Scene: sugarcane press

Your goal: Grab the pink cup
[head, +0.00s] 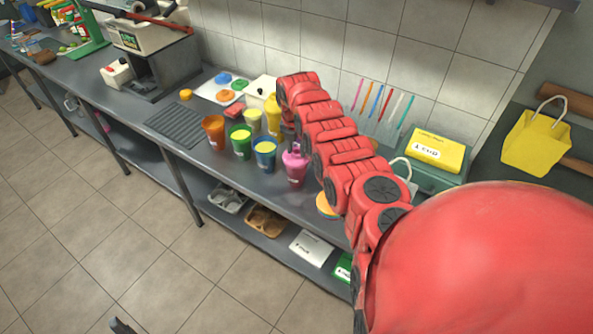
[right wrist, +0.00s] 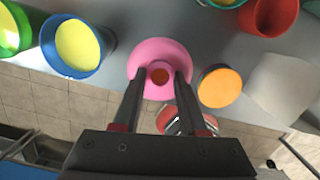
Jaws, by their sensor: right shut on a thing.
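The pink cup (head: 295,170) stands near the front edge of the grey counter, at the right end of a group of coloured cups. My right gripper (head: 291,147) reaches down to it from above, partly hidden by the red arm. In the right wrist view the pink cup (right wrist: 160,47) lies between the two dark fingers (right wrist: 159,78), which are shut on it; the cup looks upright. A small dark tip at the bottom edge of the head view seems to be my left gripper (head: 122,326); its jaws do not show.
A blue cup (head: 264,155), a green cup (head: 240,142) and an orange cup (head: 214,132) stand left of the pink one. An orange round thing (right wrist: 220,88) lies close on its right. A yellow box (head: 437,150) stands farther right. Trays sit on the shelf below.

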